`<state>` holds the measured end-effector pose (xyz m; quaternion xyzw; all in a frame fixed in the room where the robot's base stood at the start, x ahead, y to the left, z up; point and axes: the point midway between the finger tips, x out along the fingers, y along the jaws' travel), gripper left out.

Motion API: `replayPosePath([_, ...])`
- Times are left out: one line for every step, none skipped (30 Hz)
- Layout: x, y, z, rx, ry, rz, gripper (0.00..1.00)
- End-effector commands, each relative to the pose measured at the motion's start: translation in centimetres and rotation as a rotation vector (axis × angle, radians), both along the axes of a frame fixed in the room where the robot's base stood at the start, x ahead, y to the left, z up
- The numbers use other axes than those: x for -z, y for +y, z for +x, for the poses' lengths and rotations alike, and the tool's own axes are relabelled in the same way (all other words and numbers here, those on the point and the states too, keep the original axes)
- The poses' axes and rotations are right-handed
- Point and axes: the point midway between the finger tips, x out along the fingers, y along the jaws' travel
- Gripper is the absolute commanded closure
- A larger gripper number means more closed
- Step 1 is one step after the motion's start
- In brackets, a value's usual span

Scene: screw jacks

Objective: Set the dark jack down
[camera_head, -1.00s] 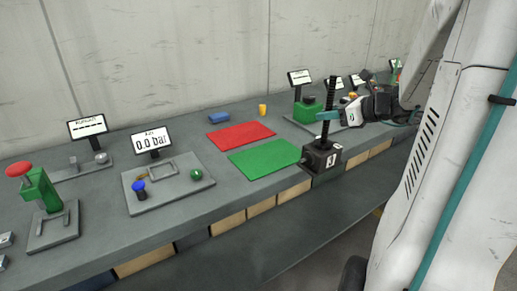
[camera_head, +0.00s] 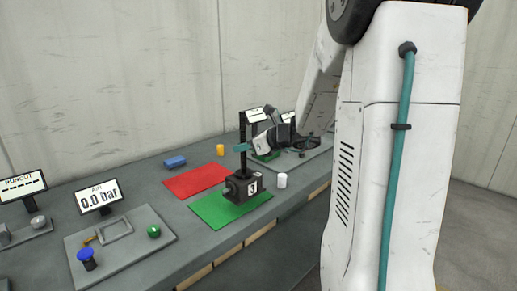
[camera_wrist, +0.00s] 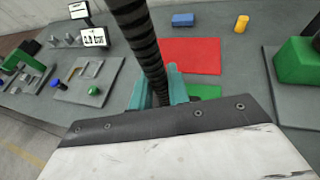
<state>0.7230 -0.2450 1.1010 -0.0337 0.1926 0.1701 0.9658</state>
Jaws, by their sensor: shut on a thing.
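The dark jack (camera_head: 243,187) has a black box base with a white number plate and a tall threaded screw, and is upright. In the head view its base is over the right part of the green mat (camera_head: 212,211); I cannot tell whether it touches the mat. My gripper (camera_head: 243,147) is shut on the jack's screw, with its teal fingers partway up. In the wrist view the screw (camera_wrist: 140,40) rises between the teal fingers (camera_wrist: 160,92), and my gripper's body hides the jack's base. A corner of the green mat (camera_wrist: 205,91) shows there.
The red mat (camera_head: 197,180) lies behind the green one. A white cylinder (camera_head: 282,180) stands close right of the jack. A blue block (camera_head: 175,162) and a yellow cylinder (camera_head: 220,150) are farther back. A panel with a "0.0 bar" display (camera_head: 98,197) stands left.

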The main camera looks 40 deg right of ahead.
Motion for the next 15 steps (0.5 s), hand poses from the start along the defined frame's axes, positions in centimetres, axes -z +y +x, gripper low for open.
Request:
replayPosePath([-0.3, 0.5, 1.0, -0.005, -0.008, -0.002, 1.00])
replayPosePath([-0.3, 0.7, 1.5, -0.004, -0.008, -0.002, 1.00])
replayPosePath([-0.2, 0.9, 2.0, -0.004, -0.009, -0.001, 1.00])
replayPosePath([-0.2, 1.1, 2.4, -0.004, -0.009, -0.001, 1.00])
replayPosePath([-0.2, 1.3, 2.7, -0.004, -0.008, -0.002, 1.00])
replayPosePath([-0.1, 1.4, 3.1, -0.003, -0.008, -0.002, 1.00])
replayPosePath([-0.1, 1.5, 3.3, -0.002, -0.009, -0.002, 1.00])
replayPosePath([-0.1, 1.6, 3.6, -0.002, -0.009, -0.002, 1.00])
replayPosePath([-0.1, 1.7, 3.8, -0.002, -0.009, -0.002, 1.00])
replayPosePath([-0.1, 1.7, 3.9, -0.002, -0.009, -0.002, 1.00])
replayPosePath([-0.1, 1.8, 4.0, -0.002, -0.009, -0.002, 1.00])
replayPosePath([0.0, 1.8, 4.1, -0.001, -0.009, -0.002, 1.00])
replayPosePath([0.0, 1.8, 4.2, -0.001, -0.009, -0.002, 1.00])
replayPosePath([0.0, 1.9, 4.2, -0.001, -0.009, -0.002, 1.00])
replayPosePath([0.0, 1.9, 4.3, -0.001, -0.009, -0.002, 1.00])
